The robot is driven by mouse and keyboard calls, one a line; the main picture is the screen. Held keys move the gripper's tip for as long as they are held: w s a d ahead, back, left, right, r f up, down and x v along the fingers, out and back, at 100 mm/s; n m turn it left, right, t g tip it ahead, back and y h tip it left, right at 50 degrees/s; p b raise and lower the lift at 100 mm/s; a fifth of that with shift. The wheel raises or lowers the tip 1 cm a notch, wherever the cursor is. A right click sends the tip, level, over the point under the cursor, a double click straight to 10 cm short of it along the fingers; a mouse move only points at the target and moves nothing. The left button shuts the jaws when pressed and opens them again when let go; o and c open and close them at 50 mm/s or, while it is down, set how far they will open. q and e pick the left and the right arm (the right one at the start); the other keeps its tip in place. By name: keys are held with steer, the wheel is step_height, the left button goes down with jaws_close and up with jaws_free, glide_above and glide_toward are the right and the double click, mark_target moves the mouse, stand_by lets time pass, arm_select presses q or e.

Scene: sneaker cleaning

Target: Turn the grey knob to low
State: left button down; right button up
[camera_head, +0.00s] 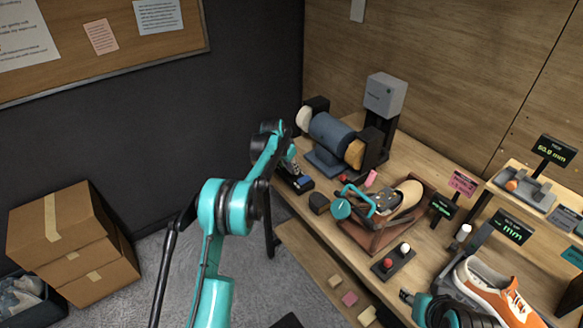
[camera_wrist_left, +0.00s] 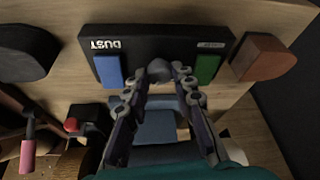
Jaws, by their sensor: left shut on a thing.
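A black control box lettered DUST (camera_wrist_left: 140,40) lies on the wooden bench, and it shows in the head view (camera_head: 304,184) near the bench's left edge. It carries a blue switch (camera_wrist_left: 109,71), a green switch (camera_wrist_left: 207,68) and, between them, the grey knob (camera_wrist_left: 158,68). My left gripper (camera_wrist_left: 160,78) has its fingers on both sides of the knob and is shut on it. In the head view this gripper (camera_head: 291,160) is over the box and hides the knob. The knob's setting cannot be read. My right gripper (camera_head: 407,296) shows in part at the bottom right, and its jaws are unclear.
A grinder-like machine with a blue-grey drum (camera_head: 331,131) stands behind the box. A sneaker in a brown tray (camera_head: 373,238) and a small black panel (camera_head: 393,262) lie to the right. An orange sneaker (camera_head: 492,290) is at the lower right. Cardboard boxes (camera_head: 60,235) stand on the floor.

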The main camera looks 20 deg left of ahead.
arm_select(q)
steer(key=n+y, duration=0.1)
steer(key=n, duration=0.3)
steer(key=n+y, duration=0.1)
steer(key=n, duration=0.1)
steer(key=shift+d+n+y+p, duration=0.3)
steer(key=shift+n+p, duration=0.1)
steer(key=n+y, duration=0.1)
steer(key=n, duration=0.2)
steer(key=n+y+p, duration=0.1)
steer(key=n, duration=0.2)
steer(key=shift+d+g, duration=0.15)
steer(key=shift+g, duration=0.15)
steer(key=c, duration=1.3)
jaws_free()
steer(key=shift+o, duration=0.2)
steer(key=v, duration=1.2)
steer(key=shift+d, duration=0.15)
steer(key=shift+w, duration=0.15)
